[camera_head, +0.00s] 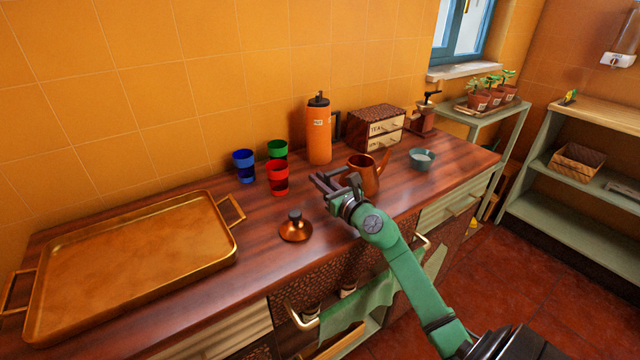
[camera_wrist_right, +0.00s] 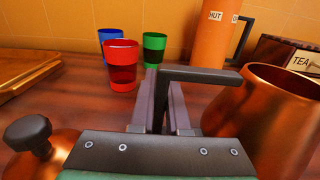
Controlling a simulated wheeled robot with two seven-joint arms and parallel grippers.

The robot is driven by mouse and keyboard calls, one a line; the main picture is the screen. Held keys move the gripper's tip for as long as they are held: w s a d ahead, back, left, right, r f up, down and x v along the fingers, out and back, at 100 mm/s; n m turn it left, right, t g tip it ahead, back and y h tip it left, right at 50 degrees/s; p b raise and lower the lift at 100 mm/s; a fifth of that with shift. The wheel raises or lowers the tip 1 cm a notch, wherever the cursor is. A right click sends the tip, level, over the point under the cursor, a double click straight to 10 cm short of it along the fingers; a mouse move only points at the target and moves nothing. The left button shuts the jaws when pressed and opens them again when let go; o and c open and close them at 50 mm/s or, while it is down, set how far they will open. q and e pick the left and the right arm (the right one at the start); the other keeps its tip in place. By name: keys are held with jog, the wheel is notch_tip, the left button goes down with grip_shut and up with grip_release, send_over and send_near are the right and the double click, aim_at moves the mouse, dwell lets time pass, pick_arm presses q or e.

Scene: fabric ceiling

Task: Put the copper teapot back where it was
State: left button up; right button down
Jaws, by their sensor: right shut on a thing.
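The copper teapot (camera_head: 364,178) is upright and lidless at the middle right of the wooden counter, its spout pointing right. It also shows at the right of the right wrist view (camera_wrist_right: 275,115). Its dark side handle (camera_wrist_right: 200,75) runs left from the body to my right gripper (camera_wrist_right: 160,100). My right gripper (camera_head: 325,184) is shut on this handle, left of the pot. I cannot tell whether the pot's base touches the counter. A copper lid with a black knob (camera_head: 296,232) lies on the counter, left of the gripper and apart from the pot. My left gripper is not in view.
A brass tray (camera_head: 130,265) fills the left of the counter. Blue (camera_head: 244,166), green (camera_head: 277,150) and red (camera_head: 278,178) cups stand behind the lid. An orange flask (camera_head: 319,135), tea box (camera_head: 376,130), grinder (camera_head: 423,119) and teal bowl (camera_head: 421,160) stand around the teapot.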

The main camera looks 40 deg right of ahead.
jog(key=c, duration=0.9)
grip_release()
jog(key=shift+f, duration=0.1)
jog(key=shift+r, duration=0.3)
jog(key=s, duration=0.3)
jog(key=s+b, duration=0.1)
jog(key=s, duration=0.3)
jog(key=s+b, duration=0.1)
jog(key=s, duration=0.3)
jog(key=shift+s+a+f, duration=0.15)
jog(key=shift+f, duration=0.1)
jog(key=shift+s+r, duration=0.15)
jog(key=shift+s, duration=0.3)
